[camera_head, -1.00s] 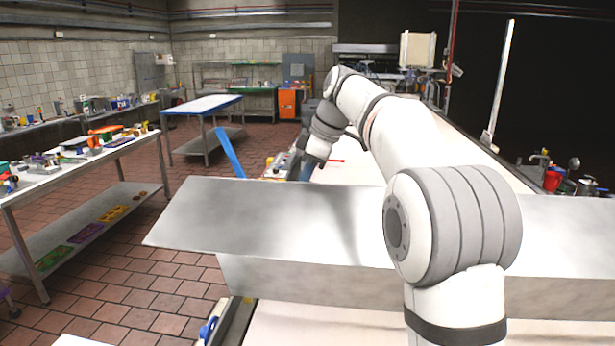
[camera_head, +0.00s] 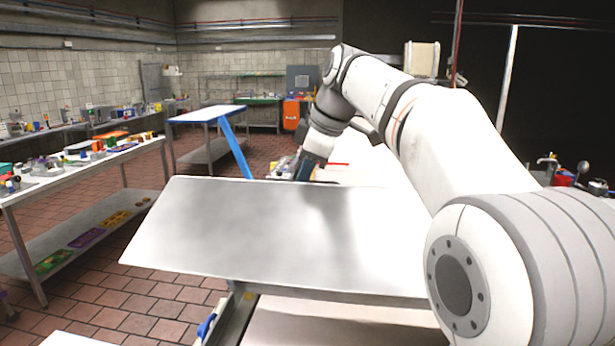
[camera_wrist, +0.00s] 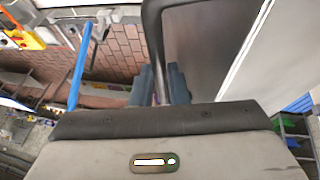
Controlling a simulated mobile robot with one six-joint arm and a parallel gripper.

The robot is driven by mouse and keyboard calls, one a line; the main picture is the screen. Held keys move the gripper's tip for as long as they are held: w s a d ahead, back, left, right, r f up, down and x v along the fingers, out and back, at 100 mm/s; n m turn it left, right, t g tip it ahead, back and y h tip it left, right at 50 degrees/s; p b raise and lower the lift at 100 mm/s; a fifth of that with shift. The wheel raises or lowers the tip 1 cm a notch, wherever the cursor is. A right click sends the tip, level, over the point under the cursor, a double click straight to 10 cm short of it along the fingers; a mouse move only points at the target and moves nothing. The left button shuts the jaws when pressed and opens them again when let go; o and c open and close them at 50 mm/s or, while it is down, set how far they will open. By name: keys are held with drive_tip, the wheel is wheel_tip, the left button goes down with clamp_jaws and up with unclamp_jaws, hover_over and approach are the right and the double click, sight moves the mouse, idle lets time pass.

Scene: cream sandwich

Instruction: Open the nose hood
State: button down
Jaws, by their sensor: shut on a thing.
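A wide brushed-metal panel (camera_head: 250,225), which looks like the nose hood, spans the near middle of the head view. My gripper (camera_head: 304,168) is just beyond its far edge, and its fingertips are hidden there. In the wrist view, the two blue-grey fingers of my gripper (camera_wrist: 160,84) are shut around a thin bar (camera_wrist: 156,55) beside a dark-rimmed grey panel (camera_wrist: 203,50). I cannot tell for sure whether this panel is the same metal panel.
A blue bar (camera_head: 235,150) rises beyond the panel's left part. A long steel table (camera_head: 95,175) with several small items stands at left. The tiled floor (camera_head: 150,310) is open between. Several items, including a red one (camera_head: 562,180), stand at far right.

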drive_tip(key=c, duration=1.4)
unclamp_jaws()
drive_tip(key=v, duration=0.7)
drive_tip(key=shift+s+r, duration=0.15)
drive_tip(key=shift+r, duration=0.2)
drive_tip(key=shift+d, duration=0.1)
